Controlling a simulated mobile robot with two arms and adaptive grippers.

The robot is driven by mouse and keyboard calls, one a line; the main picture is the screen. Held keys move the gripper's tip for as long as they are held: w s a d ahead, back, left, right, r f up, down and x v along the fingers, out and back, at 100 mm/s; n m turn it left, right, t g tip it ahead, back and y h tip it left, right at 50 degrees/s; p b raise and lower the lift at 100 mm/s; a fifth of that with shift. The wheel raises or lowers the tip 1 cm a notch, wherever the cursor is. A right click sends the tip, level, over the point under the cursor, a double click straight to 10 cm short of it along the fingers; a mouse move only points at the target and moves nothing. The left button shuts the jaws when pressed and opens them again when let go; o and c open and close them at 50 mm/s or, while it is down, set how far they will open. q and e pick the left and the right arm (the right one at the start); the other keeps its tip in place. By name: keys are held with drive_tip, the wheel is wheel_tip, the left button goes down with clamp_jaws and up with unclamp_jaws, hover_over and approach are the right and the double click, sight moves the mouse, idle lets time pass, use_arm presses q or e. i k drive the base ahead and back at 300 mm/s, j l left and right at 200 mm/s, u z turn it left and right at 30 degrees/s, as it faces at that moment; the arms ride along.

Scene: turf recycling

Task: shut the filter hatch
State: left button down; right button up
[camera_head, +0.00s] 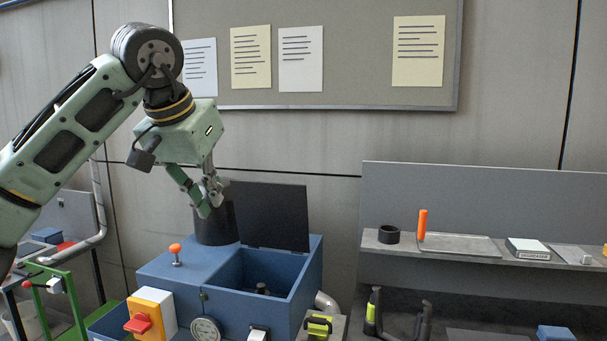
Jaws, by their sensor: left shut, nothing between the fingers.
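The filter hatch appears to be the dark flat lid (268,215) standing upright at the back edge of the blue machine (228,285). The machine's compartment in front of the lid is open, and a dark knob-like part (262,289) shows inside it. My left gripper (211,207) points down in front of the black cylinder (218,228) on top of the machine, left of the lid. Its fingers are shut and empty. I cannot tell whether they touch the cylinder. My right gripper is not in view.
An orange-topped lever (176,254), a red switch on a yellow box (146,315) and a gauge (206,330) are on the machine's left and front. To the right, a shelf holds a black ring (389,234), a tray (458,244) and an orange-handled tool (422,224).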

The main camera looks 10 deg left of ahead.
sight(274, 215)
drive_tip(key=i+l, duration=0.1)
drive_tip(key=i, duration=0.8)
drive_tip(key=i+l, duration=0.1)
drive_tip(key=i, duration=0.85)
